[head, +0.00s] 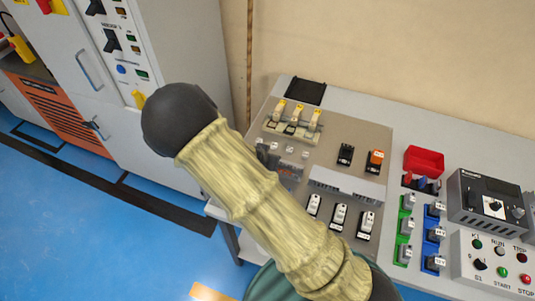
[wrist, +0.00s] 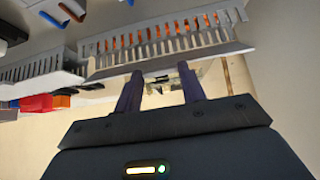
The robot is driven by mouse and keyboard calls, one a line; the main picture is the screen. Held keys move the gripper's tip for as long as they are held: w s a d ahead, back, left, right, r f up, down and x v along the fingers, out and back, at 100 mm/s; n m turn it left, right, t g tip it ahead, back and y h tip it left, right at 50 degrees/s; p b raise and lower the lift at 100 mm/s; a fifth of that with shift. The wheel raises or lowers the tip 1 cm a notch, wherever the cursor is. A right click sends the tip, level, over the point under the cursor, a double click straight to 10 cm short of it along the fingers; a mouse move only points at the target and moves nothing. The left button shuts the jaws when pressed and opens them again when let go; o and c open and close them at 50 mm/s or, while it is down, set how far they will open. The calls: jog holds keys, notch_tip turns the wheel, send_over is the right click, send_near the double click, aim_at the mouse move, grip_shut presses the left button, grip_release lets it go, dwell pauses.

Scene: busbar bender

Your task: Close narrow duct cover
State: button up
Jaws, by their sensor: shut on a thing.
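In the wrist view a grey slotted duct (wrist: 165,41) with orange wires inside runs across the top. A plain pale strip, which looks like its cover (wrist: 215,52), lies along its near edge. My gripper (wrist: 158,82) has its two dark fingers spread, with their tips at this strip; it is shut on the strip, though the contact is partly hidden. In the head view my arm covers the gripper. Part of a grey duct (head: 286,168) shows just beside the arm.
A second slotted duct (head: 346,187) lies to the right on the panel. A tall grey cabinet (head: 180,50) stands left; blue floor lies in front.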

jog(key=f+t, duration=0.1)
jog(key=s+f+t+h+b, duration=0.1)
jog(key=shift+s+a+t+b, duration=0.2)
jog(key=shift+a+t+b, duration=0.1)
jog(key=shift+t, duration=0.1)
jog(key=shift+s+a+f+b, duration=0.1)
jog(key=shift+s+f+b, duration=0.15)
jog(key=shift+f+b, duration=0.3)
jog(key=shift+s+a+f+b, duration=0.1)
jog(key=shift+s+f+b, duration=0.15)
jog(key=shift+f+b, duration=0.3)
jog(key=shift+s+f+t+h+b, duration=0.1)
jog(key=shift+f+t+h+b, duration=0.3)
jog(key=shift+t, duration=0.3)
jog(key=shift+f, duration=0.25)
jog(key=shift+s+f, duration=0.1)
jog(key=shift+f, duration=0.1)
jog(key=o, duration=1)
jog(key=shift+r, duration=0.15)
